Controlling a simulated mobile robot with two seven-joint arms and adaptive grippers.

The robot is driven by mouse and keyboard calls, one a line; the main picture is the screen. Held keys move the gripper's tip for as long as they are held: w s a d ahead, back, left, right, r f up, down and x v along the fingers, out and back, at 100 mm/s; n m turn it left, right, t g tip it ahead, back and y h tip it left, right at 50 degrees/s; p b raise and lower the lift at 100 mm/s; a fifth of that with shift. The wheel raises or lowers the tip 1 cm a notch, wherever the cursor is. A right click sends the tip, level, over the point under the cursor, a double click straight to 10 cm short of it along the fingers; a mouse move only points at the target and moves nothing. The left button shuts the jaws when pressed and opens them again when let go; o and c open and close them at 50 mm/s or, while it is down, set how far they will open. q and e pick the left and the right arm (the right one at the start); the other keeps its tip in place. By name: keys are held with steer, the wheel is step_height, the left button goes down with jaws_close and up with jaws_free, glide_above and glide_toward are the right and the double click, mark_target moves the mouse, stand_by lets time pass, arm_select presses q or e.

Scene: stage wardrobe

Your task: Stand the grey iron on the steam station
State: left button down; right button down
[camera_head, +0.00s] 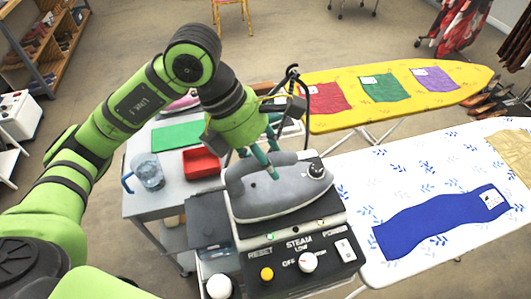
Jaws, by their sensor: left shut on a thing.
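My left gripper (258,164) reaches down from above and is shut on the iron's handle. The gripper partly covers the handle. My right gripper is not in view.
A white leaf-patterned ironing board (400,165) with a blue cloth (435,222) lies to the right. A yellow board (330,72) with several cloths stands behind. A grey cart at left holds a water jug (148,172), a red tray (201,162) and a green mat (177,136).

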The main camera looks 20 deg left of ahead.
arm_select(q)
steer(key=c, duration=0.8)
jaws_free()
steer(key=shift+o, duration=0.2)
steer(key=shift+s, duration=0.1)
steer(key=shift+r, duration=0.1)
steer(key=b+v, duration=0.2)
steer(key=v, duration=1)
